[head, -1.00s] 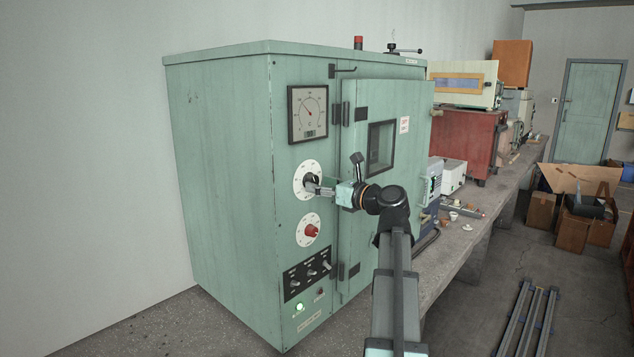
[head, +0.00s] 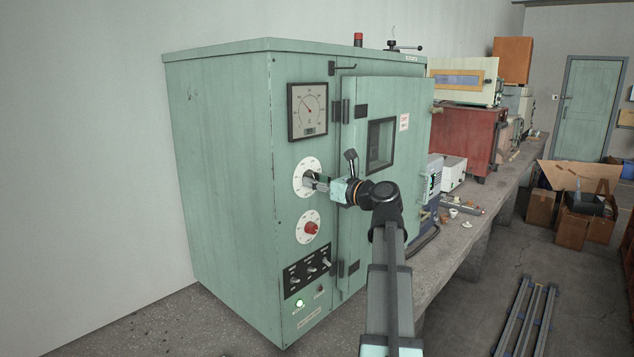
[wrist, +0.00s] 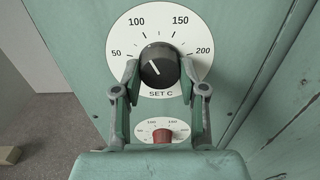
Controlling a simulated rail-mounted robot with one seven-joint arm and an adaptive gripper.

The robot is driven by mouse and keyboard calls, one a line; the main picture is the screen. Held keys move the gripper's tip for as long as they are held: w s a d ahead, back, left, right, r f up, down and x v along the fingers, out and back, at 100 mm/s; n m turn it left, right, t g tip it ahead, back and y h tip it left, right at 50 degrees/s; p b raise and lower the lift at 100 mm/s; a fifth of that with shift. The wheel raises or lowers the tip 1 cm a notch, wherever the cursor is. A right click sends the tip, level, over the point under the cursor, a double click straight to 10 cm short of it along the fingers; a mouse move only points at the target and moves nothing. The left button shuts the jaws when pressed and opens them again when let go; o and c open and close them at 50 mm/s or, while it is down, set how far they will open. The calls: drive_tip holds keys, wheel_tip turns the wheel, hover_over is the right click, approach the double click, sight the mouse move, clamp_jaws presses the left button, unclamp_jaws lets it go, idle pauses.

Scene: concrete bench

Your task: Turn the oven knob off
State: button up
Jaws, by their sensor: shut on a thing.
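The green oven (head: 225,180) stands on the bench in the head view. Its upper round white dial (wrist: 127,55) is marked SET C, with numbers from 50 to 200. The black knob (wrist: 158,66) sits at the dial's centre, and its white pointer line leans up and left. My gripper (wrist: 159,84) is shut on the black knob, one finger on each side. In the head view my gripper (head: 311,181) partly hides that knob. Below it is a second white dial with a red knob (head: 312,228), which also shows in the wrist view (wrist: 162,136).
Above the dials is a square gauge (head: 308,111). The closed oven door (head: 400,110) stands out to the right of the knobs. Other equipment, including a red cabinet (head: 468,140), lines the bench.

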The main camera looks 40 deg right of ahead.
drive_tip(key=n+b, duration=1)
drive_tip(key=n, duration=0.9)
drive_tip(key=shift+d+r+n+b, duration=0.1)
drive_tip(key=shift+r+n+b, duration=0.05)
drive_tip(key=shift+n+b, duration=0.15)
idle(0.4)
drive_tip(key=o, duration=1.1)
drive_tip(key=shift+o, duration=0.2)
